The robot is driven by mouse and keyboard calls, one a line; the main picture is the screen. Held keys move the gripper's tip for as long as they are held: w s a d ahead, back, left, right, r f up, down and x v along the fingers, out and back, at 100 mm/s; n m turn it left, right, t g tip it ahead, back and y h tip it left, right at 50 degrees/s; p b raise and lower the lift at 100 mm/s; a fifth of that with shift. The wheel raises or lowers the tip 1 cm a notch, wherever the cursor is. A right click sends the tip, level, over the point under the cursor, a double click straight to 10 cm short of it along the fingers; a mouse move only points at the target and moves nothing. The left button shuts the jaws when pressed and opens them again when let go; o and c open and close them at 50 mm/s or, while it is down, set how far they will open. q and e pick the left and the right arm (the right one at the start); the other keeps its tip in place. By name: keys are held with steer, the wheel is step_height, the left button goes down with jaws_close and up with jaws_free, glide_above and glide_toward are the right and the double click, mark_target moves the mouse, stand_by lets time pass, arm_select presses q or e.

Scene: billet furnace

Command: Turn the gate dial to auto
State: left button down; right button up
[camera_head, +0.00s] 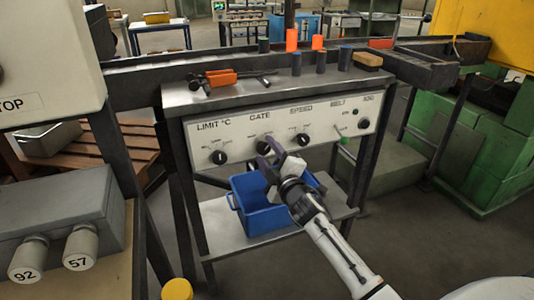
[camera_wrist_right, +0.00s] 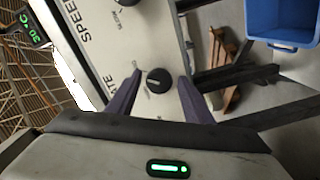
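The gate dial (camera_wrist_right: 158,80) is a round black knob on the pale control panel, under the partly hidden label GATE in the right wrist view. It also shows in the head view (camera_head: 263,147), just beyond the fingers. A pale mark shows on the knob, but the small position words around it are too blurred to read. My right gripper (camera_head: 269,156) is in front of the panel, close to this dial. Its purple-grey fingers are open, one on each side of the knob in the right wrist view, with gaps to it. My left gripper is not in view.
The limit dial (camera_head: 218,157) and speed dial (camera_head: 302,139) flank the gate dial. A blue bin (camera_head: 262,220) stands on the shelf below. A green-tipped lever (camera_head: 343,141) sticks out at right.

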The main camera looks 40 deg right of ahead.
steer(key=shift+s, duration=0.1)
steer(key=shift+s+a, duration=0.1)
steer(key=shift+s, duration=0.2)
steer(key=v, duration=0.9)
steer(key=shift+s+p, duration=0.2)
steer(key=shift+p, duration=0.25)
steer(key=shift+a, duration=0.1)
steer(key=s+a+f+m+g+y+p, duration=0.2)
steer(key=s+a+f+m+g+y, duration=0.1)
steer(key=s+a+f, duration=0.7)
steer(key=s+a+f+m+g+y+p, duration=0.2)
steer(key=s+a+f+g, duration=0.4)
steer(key=s+a+f, duration=0.4)
steer(key=s+a+m+y, duration=0.1)
steer(key=s+a+m, duration=0.1)
steer(key=s, duration=0.2)
steer(key=shift+s+a+f+m+y+p, duration=0.15)
steer(key=shift+s+f+m+y+p, duration=0.15)
steer(key=shift+s+m+p, duration=0.1)
